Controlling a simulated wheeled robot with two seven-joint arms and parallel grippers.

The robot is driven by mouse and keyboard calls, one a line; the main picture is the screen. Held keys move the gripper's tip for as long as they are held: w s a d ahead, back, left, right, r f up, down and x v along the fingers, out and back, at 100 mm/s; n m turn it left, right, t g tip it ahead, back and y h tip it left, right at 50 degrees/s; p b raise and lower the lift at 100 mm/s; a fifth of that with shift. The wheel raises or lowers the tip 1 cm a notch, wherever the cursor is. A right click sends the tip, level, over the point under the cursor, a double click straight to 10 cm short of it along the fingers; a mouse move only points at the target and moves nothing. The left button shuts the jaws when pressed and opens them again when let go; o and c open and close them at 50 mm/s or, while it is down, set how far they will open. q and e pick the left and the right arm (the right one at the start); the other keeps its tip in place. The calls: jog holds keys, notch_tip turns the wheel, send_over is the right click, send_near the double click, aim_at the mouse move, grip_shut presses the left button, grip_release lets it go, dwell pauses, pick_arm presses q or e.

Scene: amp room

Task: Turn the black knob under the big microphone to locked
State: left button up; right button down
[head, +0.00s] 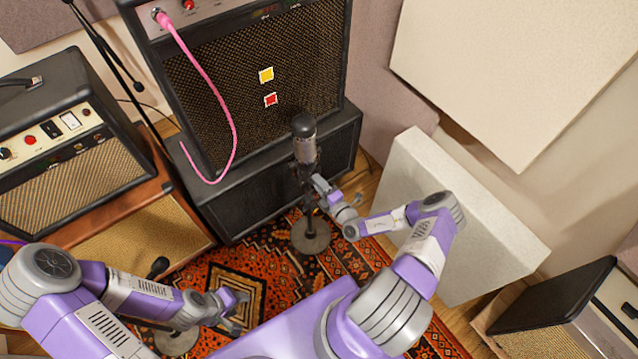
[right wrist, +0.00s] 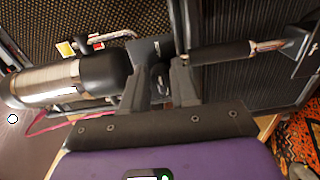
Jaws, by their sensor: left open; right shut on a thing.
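The big microphone (head: 305,148) stands upright on a stand with a round base (head: 311,236) on the rug. In the right wrist view the microphone (right wrist: 70,80) lies across the left side, with its stand tube (right wrist: 222,52) to the right. My right gripper (head: 318,184) is at the joint just under the microphone. In the right wrist view its fingers (right wrist: 166,62) are shut on the black knob, which they mostly hide; I cannot read its position. My left gripper (head: 238,310) is open and empty, low over the rug.
A large amplifier on a black cabinet (head: 285,165) stands behind the microphone, with a pink cable (head: 225,105). A smaller microphone (head: 158,267) is near my left arm. A pale panel (head: 400,175) leans at the right. Another amp (head: 70,150) stands at the left.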

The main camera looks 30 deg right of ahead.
jog(key=shift+a+f, duration=0.1)
jog(key=c, duration=0.9)
grip_release()
jog(key=shift+s, duration=0.1)
jog(key=s+p, duration=0.1)
jog(key=s, duration=0.6)
jog(key=shift+s+d+p, duration=0.2)
jog(key=shift+d+p, duration=0.1)
jog(key=shift+d, duration=0.05)
jog(key=shift+a, duration=0.1)
